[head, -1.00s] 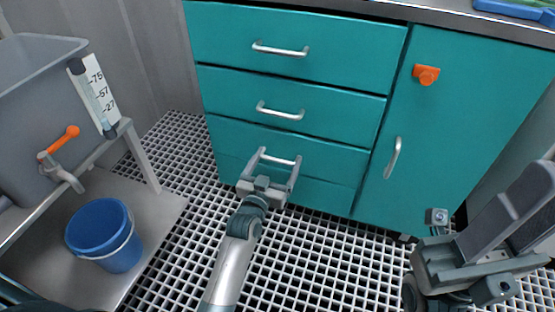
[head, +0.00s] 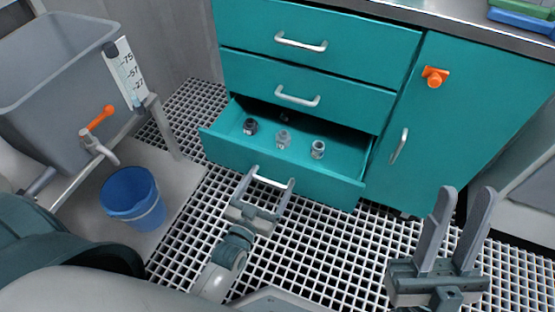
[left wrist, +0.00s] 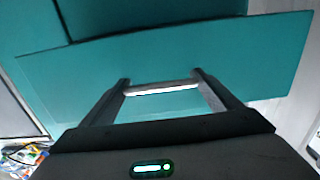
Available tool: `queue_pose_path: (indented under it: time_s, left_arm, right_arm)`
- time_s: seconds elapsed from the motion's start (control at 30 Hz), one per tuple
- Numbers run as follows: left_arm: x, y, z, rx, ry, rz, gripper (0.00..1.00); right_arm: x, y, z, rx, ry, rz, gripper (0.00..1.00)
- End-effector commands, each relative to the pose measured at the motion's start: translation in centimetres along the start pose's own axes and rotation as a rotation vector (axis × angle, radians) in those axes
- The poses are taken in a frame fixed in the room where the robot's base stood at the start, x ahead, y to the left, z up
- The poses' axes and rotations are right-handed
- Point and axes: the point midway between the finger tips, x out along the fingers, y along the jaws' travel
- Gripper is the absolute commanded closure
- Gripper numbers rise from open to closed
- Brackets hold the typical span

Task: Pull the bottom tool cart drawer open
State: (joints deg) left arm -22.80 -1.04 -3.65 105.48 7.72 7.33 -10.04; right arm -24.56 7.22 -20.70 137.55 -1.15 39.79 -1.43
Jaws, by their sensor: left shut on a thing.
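The teal tool cart's bottom drawer (head: 310,180) is pulled out from the cabinet, and its inside shows. Its front panel also fills much of the left wrist view (left wrist: 190,62). The drawer's silver bar handle (head: 270,182) sits between the fingers of my left gripper (head: 268,184), which is shut on it; the handle (left wrist: 160,89) spans the fingers in the left wrist view. Several small fittings (head: 284,139), dark and grey, stand in the drawer. My right gripper (head: 462,222) is open and empty, fingers pointing up, to the right of the drawer.
Two closed drawers (head: 270,85) are above, and a closed door (head: 415,130) with an orange knob (head: 435,77) is to the right. A blue bucket (head: 132,197) and a grey tank (head: 50,75) stand at left. White grating (head: 330,245) covers the floor.

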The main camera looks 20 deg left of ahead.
Motion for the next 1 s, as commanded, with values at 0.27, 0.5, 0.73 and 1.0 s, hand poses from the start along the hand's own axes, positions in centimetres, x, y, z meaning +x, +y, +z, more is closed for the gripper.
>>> queue_pose_path:
  time_s: [0.27,0.5,0.73,1.0]
  left_arm:
    - [-6.5,0.0,-0.3,0.001,-0.003,0.001,0.56]
    - [-9.8,0.0,-0.2,-0.001,-0.001,0.000,0.56]
    - [-11.3,0.0,-0.1,0.000,0.002,0.000,0.56]
    - [-11.5,0.0,-0.1,-0.001,0.003,0.000,0.56]
  right_arm:
    - [-3.0,-2.6,3.8,0.061,-0.339,0.012,0.69]
    - [-5.5,-4.3,5.2,0.094,-0.502,0.013,0.69]
    - [-6.5,-4.5,6.5,0.100,-0.589,0.013,0.69]
    - [-6.7,-4.4,6.9,0.100,-0.609,0.014,0.69]
